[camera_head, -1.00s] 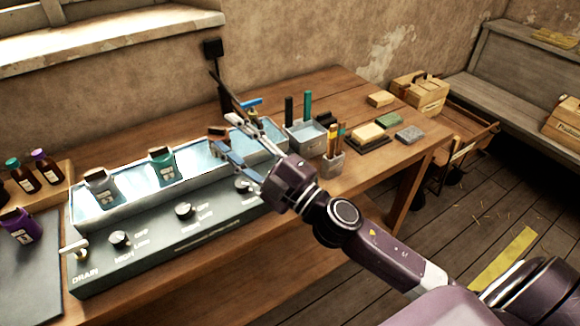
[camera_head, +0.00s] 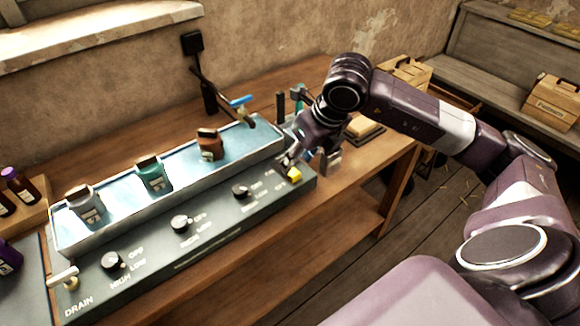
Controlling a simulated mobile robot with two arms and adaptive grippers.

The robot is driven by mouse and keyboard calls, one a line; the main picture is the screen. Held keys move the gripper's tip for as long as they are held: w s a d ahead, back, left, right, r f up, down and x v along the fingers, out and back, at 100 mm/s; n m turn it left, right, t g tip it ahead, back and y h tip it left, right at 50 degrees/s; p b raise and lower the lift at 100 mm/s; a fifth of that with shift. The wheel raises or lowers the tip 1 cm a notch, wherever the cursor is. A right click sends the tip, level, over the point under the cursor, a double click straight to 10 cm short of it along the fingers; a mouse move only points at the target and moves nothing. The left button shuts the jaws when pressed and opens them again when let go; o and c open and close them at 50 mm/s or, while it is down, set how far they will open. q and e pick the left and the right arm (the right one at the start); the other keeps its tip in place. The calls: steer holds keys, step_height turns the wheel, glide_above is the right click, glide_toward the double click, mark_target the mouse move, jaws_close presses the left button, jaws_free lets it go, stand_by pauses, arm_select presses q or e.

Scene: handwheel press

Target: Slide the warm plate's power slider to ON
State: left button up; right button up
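The warm plate is a long grey panel (camera_head: 205,250) in front of a metal trough on the wooden table. A small yellow block (camera_head: 294,174), apparently the power slider, sits at the panel's right end beside small lettering I cannot read. My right gripper (camera_head: 288,163) points down from above at this end, its tips close to the yellow block. I cannot tell whether they touch it or whether the fingers are open or shut. My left gripper is out of view.
Several dark knobs line the panel. A blue-handled tap (camera_head: 241,104) rises behind. A grey cup (camera_head: 331,160) stands just right of my gripper.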

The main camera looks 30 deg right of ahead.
mark_target(293, 172)
steer(key=x, duration=0.2)
steer(key=d+p+x, duration=0.1)
steer(key=x, duration=0.4)
steer(key=shift+w+d+f+p, duration=0.1)
steer(key=shift+d+f+p, duration=0.1)
steer(key=shift+f+p, duration=0.15)
steer(key=shift+c, duration=0.6)
steer(key=shift+r, duration=0.1)
jaws_close()
